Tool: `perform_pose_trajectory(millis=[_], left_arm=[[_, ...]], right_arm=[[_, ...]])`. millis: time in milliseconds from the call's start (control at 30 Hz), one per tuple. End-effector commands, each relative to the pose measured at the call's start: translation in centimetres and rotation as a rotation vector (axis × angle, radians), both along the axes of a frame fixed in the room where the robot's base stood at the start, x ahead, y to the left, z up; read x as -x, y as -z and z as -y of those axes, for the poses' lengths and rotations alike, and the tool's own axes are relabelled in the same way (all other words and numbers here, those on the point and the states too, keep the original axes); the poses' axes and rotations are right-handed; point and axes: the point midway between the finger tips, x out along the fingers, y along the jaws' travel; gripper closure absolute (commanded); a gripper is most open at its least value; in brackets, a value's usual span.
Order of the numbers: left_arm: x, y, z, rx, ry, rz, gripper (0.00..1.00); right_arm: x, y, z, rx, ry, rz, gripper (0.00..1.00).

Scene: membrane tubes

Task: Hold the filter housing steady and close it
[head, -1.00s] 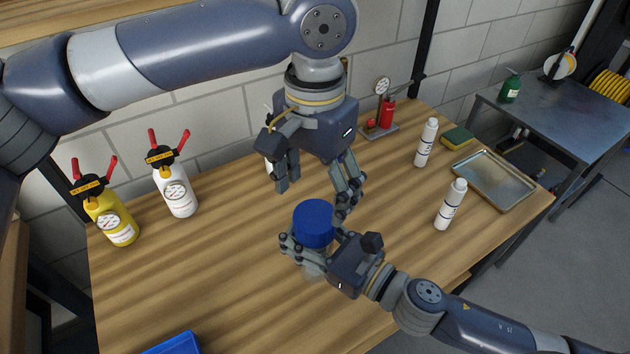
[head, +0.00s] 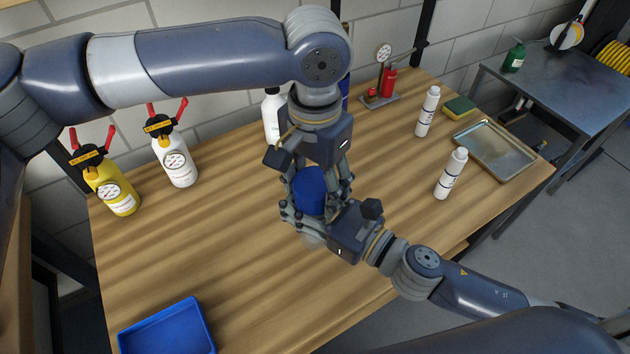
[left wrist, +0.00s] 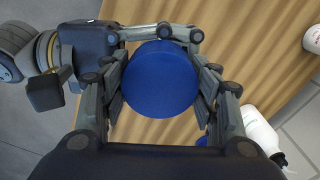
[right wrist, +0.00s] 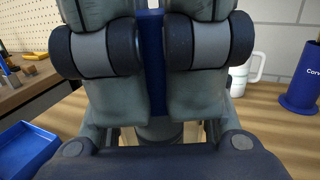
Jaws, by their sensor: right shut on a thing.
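In the left wrist view the cap (left wrist: 160,80) fills the space between the fingers, with narrow gaps. In the right wrist view the fingers hide most of the housing; a blue strip (right wrist: 152,60) shows between them.
A blue tray (head: 168,330) lies at the table's front left. Yellow (head: 115,195) and white (head: 178,163) bottles with red handles stand at the left. Another white bottle (head: 271,118) is behind my left gripper. Two white bottles (head: 451,173) and a metal tray (head: 495,148) are at the right.

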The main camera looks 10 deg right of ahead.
Motion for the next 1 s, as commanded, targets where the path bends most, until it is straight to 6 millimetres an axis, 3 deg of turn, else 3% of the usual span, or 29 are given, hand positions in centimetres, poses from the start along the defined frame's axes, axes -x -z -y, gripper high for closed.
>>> perform_pose_trajectory(millis=[33, 67, 333, 800, 1000], left_arm=[[-0.02, 0.01, -0.03, -0.001, 0.000, 0.000, 0.66], [-0.02, 0.01, -0.03, -0.001, 0.000, 0.000, 0.73], [0.01, 0.12, -0.04, -0.002, 0.106, -0.002, 0.73], [0.01, 0.17, -0.10, -0.001, 0.916, -0.001, 0.74], [-0.03, 0.15, -0.12, -0.002, 1.114, 0.000, 0.74]], right_arm=[[-0.01, -0.17, -0.02, -0.001, -0.001, 0.003, 1.00], [-0.01, -0.18, -0.02, -0.001, -0.001, 0.003, 1.00], [-0.01, -0.20, -0.02, -0.002, -0.001, 0.004, 1.00], [0.02, -0.23, -0.04, -0.002, -0.002, 0.004, 1.00], [0.06, -0.24, -0.07, -0.002, -0.003, 0.004, 1.00]])
